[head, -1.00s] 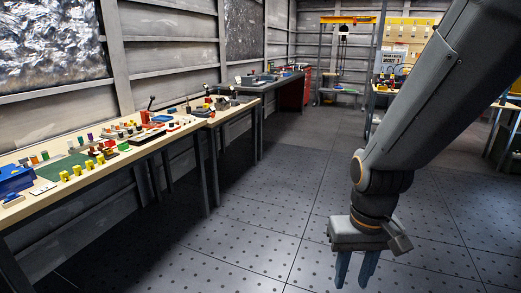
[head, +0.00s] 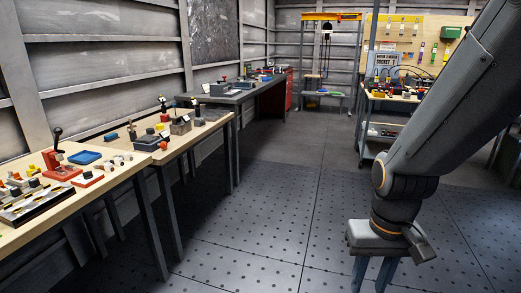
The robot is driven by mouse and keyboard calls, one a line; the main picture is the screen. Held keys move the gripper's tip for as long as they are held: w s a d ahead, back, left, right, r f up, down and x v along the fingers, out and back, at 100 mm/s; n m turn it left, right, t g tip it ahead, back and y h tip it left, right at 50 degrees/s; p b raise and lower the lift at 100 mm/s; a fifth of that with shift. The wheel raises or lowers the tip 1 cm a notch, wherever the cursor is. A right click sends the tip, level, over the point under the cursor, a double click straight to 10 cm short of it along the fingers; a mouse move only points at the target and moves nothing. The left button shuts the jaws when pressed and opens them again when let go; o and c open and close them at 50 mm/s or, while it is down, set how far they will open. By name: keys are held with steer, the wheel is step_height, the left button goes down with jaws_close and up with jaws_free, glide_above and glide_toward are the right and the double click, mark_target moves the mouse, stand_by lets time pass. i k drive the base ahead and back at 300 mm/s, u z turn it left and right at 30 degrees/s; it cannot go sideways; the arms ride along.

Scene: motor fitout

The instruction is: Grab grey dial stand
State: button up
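My gripper (head: 371,275) hangs over the open floor at the lower right, pointing down. Its two blue-grey fingers are apart with nothing seen between them; their tips run past the bottom edge. I cannot pick out the grey dial stand for certain. Small grey and dark items (head: 180,126) stand on the middle wooden bench (head: 205,130) at the left, too small to identify. My gripper is well to the right of the benches and touches nothing.
A near wooden bench (head: 62,222) holds a red lever base (head: 61,172), a blue tray (head: 84,157) and a dark rack. A dark workbench (head: 235,95) stands beyond. A yellow gantry (head: 331,17) and a cart (head: 392,97) are at the back. The central floor (head: 290,180) is clear.

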mark_target(198, 122)
steer(key=u, duration=0.15)
steer(key=i, duration=1.85)
steer(key=u, duration=0.65)
steer(key=i, duration=1.85)
steer(key=u, duration=0.55)
steer(key=i, duration=0.7)
